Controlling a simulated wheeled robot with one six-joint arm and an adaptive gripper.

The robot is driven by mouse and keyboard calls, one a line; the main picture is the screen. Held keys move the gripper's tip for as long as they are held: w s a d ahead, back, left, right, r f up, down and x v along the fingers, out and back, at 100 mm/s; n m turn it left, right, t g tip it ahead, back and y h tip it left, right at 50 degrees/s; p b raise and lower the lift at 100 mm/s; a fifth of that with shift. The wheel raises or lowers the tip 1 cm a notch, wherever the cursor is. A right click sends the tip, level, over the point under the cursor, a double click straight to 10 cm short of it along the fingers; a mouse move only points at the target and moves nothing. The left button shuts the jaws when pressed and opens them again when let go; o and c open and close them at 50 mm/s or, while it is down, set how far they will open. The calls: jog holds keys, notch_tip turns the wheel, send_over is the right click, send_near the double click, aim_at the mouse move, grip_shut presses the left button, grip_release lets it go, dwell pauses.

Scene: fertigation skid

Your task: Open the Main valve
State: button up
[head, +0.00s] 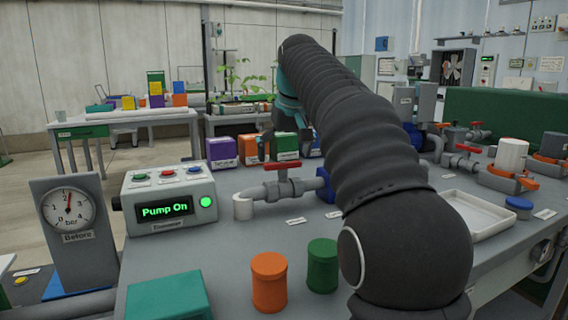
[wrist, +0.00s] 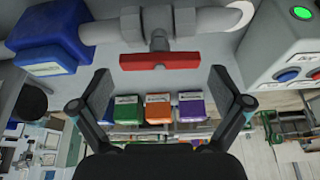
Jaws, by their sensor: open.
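A valve with a red bar handle (head: 283,167) sits on a grey pipe on the bench, between a white pipe end and a blue body. I cannot read its label, so I cannot confirm that it is the Main valve. In the wrist view the red handle (wrist: 160,61) looks roughly parallel to the pipe (wrist: 160,27). My gripper (head: 284,145) is behind the handle in the head view, partly hidden by my arm. In the wrist view my gripper (wrist: 160,73) is open and empty, with the handle beyond and between its fingertips, apparently untouched.
The control box (head: 168,197) reading "Pump On" with a green light stands left of the valve; a gauge (head: 68,208) is further left. Orange (head: 269,282) and green (head: 322,266) canisters stand in front. Coloured containers (head: 222,152) stand behind. More red-handled valves (head: 467,149) are at right.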

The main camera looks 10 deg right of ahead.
jog(key=shift+w+f, duration=0.25)
jog(key=shift+f, duration=0.35)
